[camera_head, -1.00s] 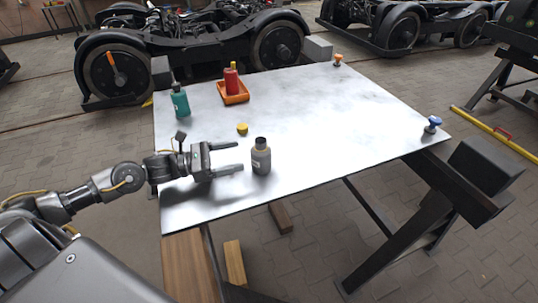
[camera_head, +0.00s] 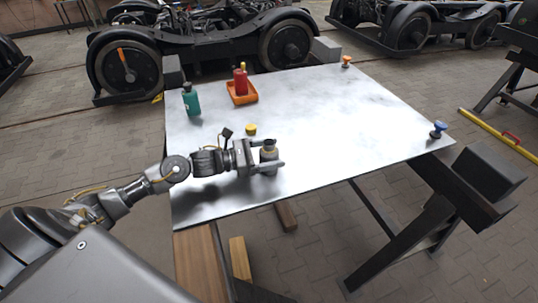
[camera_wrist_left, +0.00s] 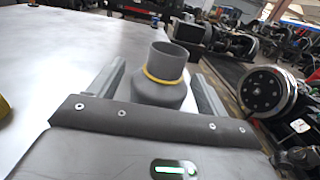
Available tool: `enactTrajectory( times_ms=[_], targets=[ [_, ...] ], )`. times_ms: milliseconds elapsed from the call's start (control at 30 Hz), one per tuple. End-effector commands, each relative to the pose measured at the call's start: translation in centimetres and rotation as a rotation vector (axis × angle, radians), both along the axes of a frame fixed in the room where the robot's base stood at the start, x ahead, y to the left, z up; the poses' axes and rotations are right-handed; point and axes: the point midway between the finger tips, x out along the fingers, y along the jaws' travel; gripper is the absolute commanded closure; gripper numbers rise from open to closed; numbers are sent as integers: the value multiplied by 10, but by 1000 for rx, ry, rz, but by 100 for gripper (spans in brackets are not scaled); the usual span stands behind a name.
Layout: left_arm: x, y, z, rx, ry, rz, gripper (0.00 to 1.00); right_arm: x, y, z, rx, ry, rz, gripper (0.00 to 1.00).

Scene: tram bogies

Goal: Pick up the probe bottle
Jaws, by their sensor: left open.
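The grey bottle (camera_head: 267,150), which I take for the probe bottle, stands upright on the metal tabletop. The left wrist view shows its wide open mouth and a yellow ring round its neck (camera_wrist_left: 164,75). My left gripper (camera_head: 276,155) is open, with its fingers on either side of the bottle. In the left wrist view the fingers (camera_wrist_left: 157,82) flank the bottle and a gap shows beside it. The lower part of the bottle is hidden by the gripper. My right gripper is not in view.
A yellow cap (camera_head: 251,129) lies just behind my gripper. A green bottle (camera_head: 191,101) and a red bottle (camera_head: 240,82) in an orange tray (camera_head: 243,98) stand farther back. Orange (camera_head: 346,61) and blue (camera_head: 438,130) knobs are at the right edge. The table (camera_head: 350,120) middle is clear.

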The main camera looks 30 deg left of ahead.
Motion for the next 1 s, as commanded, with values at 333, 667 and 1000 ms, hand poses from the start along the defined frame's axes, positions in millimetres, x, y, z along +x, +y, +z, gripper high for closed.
enactTrajectory(
  times_ms=[333,667,1000],
  targets=[
    [10,-11,0,1,-1,0,23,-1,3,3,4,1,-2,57],
    [10,-11,0,1,-1,0,60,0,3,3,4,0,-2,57],
    [10,-11,1,1,-2,0,74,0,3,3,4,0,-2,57]
  ],
)
